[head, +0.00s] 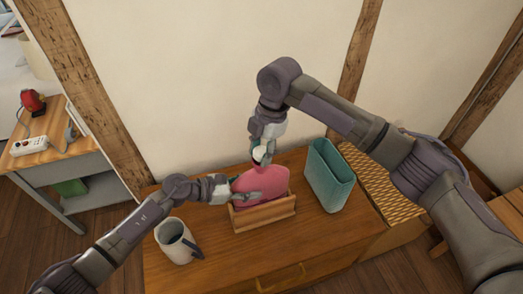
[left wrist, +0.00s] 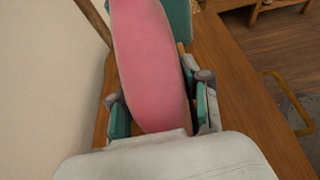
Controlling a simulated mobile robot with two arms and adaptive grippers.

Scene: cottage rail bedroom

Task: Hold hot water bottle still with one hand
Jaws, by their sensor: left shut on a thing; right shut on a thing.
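The pink hot water bottle (head: 268,184) stands in a low wooden holder (head: 264,216) on the dresser. My left gripper (head: 256,195) reaches in from the left and is shut on the bottle's body. In the left wrist view, the fingers (left wrist: 160,106) lie on either side of the pink bottle (left wrist: 150,60). My right gripper (head: 261,149) comes down from above and is shut on the white cap (head: 260,154) at the bottle's top. The gripper partly hides the cap, so I cannot tell whether it is seated on the neck.
A teal open container (head: 330,176) stands right of the holder. A pale jug (head: 175,240) stands at the left, close to my left arm. A woven box (head: 374,190) is at the right. The wall is close behind. The dresser's front is clear.

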